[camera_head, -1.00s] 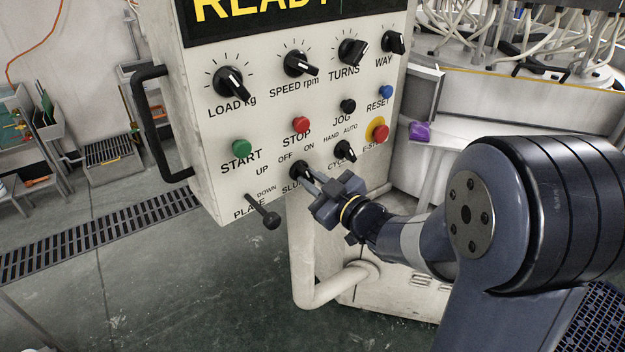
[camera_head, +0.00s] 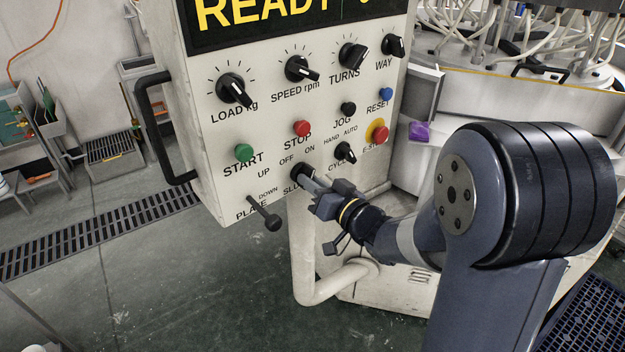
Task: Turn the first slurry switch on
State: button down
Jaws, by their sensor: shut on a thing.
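The control panel (camera_head: 215,190) is a white box with knobs, buttons and printed labels. The slurry switch (camera_head: 299,171) is a black rotary knob in the bottom row, below the words OFF and ON. Its label, starting with "SLU", is partly covered by my gripper. My gripper (camera_head: 309,178) reaches in from the right and is shut on the slurry switch. The fingers hide part of the knob, so I cannot tell clearly which way its pointer faces.
The plate lever (camera_head: 265,215) sticks out left of my gripper. The cycle knob (camera_head: 346,152) and the red emergency stop (camera_head: 378,132) sit close on the right. A black handle (camera_head: 153,125) is on the panel's left side. A white pipe (camera_head: 304,250) runs below.

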jog(key=shift+m, duration=0.6)
jog(key=c, duration=1.4)
grip_release()
jog(key=shift+s+d, duration=0.1)
jog(key=b+v, duration=0.1)
jog(key=v, duration=0.9)
jog(key=shift+s+b, duration=0.25)
jog(key=shift+b, duration=0.05)
jog(key=shift+w, duration=0.1)
jog(key=p+x, duration=0.1)
jog(key=x, duration=0.9)
jog(key=shift+w+p, duration=0.25)
jog(key=shift+p, duration=0.15)
